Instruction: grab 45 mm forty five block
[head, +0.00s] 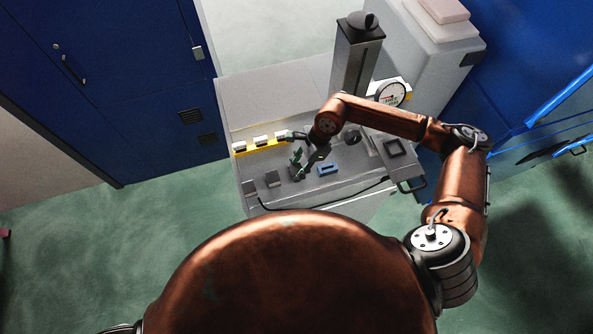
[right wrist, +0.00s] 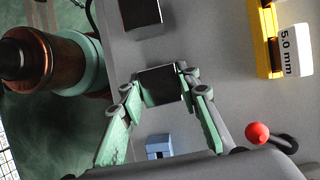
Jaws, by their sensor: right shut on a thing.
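My right gripper (head: 298,170) is over the grey bench top, left of the blue piece. In the right wrist view its green fingers (right wrist: 160,84) are shut on a dark, square-faced block (right wrist: 161,87), one finger on each side. The held block is mostly hidden in the head view. Two other dark blocks, a left one (head: 250,188) and a right one (head: 273,179), stand on the bench to the left. One dark block (right wrist: 142,14) also shows at the top of the wrist view. No size marking is readable on the held block. My left gripper is out of view.
A blue piece (head: 327,169) lies to the right. A column (head: 357,62) and dial gauge (head: 391,94) stand behind. A red knob (right wrist: 257,133) is near the gripper.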

